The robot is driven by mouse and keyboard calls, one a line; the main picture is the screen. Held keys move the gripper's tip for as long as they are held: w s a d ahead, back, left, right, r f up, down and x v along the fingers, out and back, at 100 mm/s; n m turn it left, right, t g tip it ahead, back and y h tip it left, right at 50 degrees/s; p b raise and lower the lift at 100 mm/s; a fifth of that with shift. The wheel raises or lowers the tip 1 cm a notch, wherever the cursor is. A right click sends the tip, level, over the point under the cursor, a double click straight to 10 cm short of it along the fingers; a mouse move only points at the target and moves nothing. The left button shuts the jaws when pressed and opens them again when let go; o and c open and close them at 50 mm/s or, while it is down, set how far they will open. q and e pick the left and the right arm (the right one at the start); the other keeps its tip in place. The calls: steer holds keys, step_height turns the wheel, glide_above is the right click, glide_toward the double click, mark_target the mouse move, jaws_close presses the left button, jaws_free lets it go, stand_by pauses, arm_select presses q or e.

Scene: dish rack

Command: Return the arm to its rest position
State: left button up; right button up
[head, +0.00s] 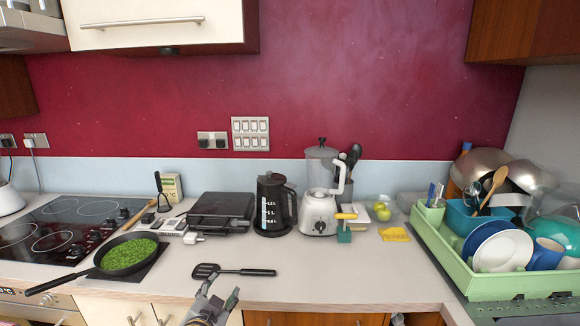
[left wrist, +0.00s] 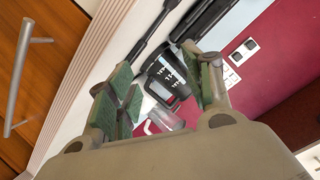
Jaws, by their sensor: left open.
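My left gripper (head: 219,291) is at the front edge of the worktop, in front of the black slotted spatula (head: 240,271). In the left wrist view its green-padded fingers (left wrist: 168,92) are spread apart with nothing held between them. The black kettle (left wrist: 160,72) shows beyond the fingers, well away from them. A small pale piece (head: 398,320) at the bottom edge of the head view may be the tip of my right gripper; its jaws cannot be made out.
The blender (head: 320,195) and kettle (head: 272,206) stand at the back. The loaded green dish rack (head: 455,265) is at the right. The worktop front between spatula and rack is clear.

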arm_select(q)
steer(key=s+a+f+n+g, duration=0.2)
steer(key=s+f+g, duration=0.3)
steer(key=s+f, duration=0.5)
steer(key=s+a+f+n+g, duration=0.25)
steer(key=s+f+g, duration=0.4)
steer(key=s, duration=0.45)
step_height(320, 180, down, 34)
steer(key=s+a, duration=0.1)
steer(key=s, duration=0.1)
steer(key=s+a+f, duration=0.3)
steer(key=s+f, duration=0.6)
steer(key=s, duration=0.1)
steer(key=s+a+f+g, duration=0.1)
steer(key=s+a+f, duration=0.2)
steer(key=s+f, duration=0.7)
steer(key=shift+s+a, duration=0.25)
steer(key=shift+s, duration=0.5)
arm_select(e)
steer(key=d, duration=0.1)
steer(key=w+d, duration=0.1)
steer(key=d, duration=0.1)
steer(key=shift+w+d+r, duration=0.1)
arm_select(q)
steer(key=shift+m, duration=0.25)
arm_select(e)
steer(key=shift+a, duration=0.25)
